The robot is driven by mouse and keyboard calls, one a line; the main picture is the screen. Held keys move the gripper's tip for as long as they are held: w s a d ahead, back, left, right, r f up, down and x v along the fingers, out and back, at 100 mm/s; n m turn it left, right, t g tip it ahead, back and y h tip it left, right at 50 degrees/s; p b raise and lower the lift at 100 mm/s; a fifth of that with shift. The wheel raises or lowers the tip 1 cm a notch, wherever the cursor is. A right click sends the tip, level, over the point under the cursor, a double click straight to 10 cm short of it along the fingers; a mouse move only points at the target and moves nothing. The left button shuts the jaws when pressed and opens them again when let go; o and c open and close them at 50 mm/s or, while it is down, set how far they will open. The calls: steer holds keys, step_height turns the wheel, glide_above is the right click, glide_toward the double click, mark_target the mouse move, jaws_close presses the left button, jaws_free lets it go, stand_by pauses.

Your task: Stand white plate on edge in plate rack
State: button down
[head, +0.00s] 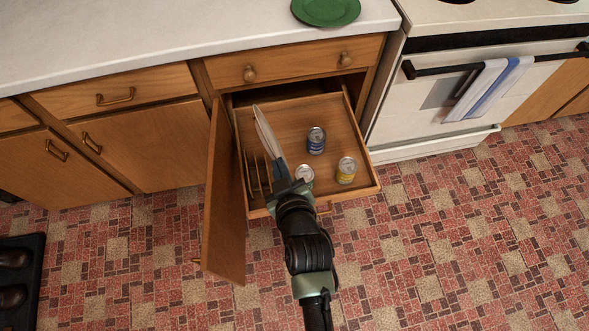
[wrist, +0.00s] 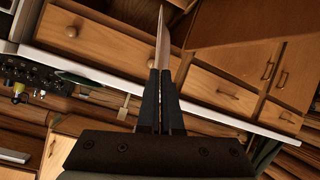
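The white plate (head: 265,130) is held nearly upright above the pull-out drawer, seen almost edge-on in the head view. It also shows as a thin pale sliver (wrist: 162,38) in the wrist view. My gripper (head: 279,168) is shut on its near edge, and both dark fingers (wrist: 162,88) press close on either side of it. The plate rack (head: 257,178), a set of upright wooden slats, stands in the left part of the drawer. The plate is above and to the right of the slats; its exact height over them cannot be told.
An open cabinet door (head: 226,205) stands left of the drawer. A green plate (head: 325,10) lies on the counter (head: 180,30).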

steer(key=w+a+f+m+b, duration=0.2)
steer(key=w+a+f+b, duration=0.1)
steer(key=f+b, duration=0.3)
steer(key=w+a+f+m+b, duration=0.2)
steer(key=a+f+b, duration=0.4)
steer(key=f, duration=0.5)
steer(key=shift+w+t+b, duration=0.4)
steer(key=shift+w+b, duration=0.2)
steer(key=shift+b, duration=0.2)
steer(key=shift+d+r+p, duration=0.1)
steer(key=shift+r+p, duration=0.05)
steer(key=shift+p, duration=0.75)
step_height(320, 180, down, 9)
steer(key=b, duration=0.8)
steer(key=c, duration=1.5)
jaws_free()
steer(key=shift+c, duration=0.2)
steer(key=o, duration=0.5)
steer(key=shift+o, duration=0.2)
steer(key=shift+f, duration=0.2)
steer(key=shift+s+f, duration=0.1)
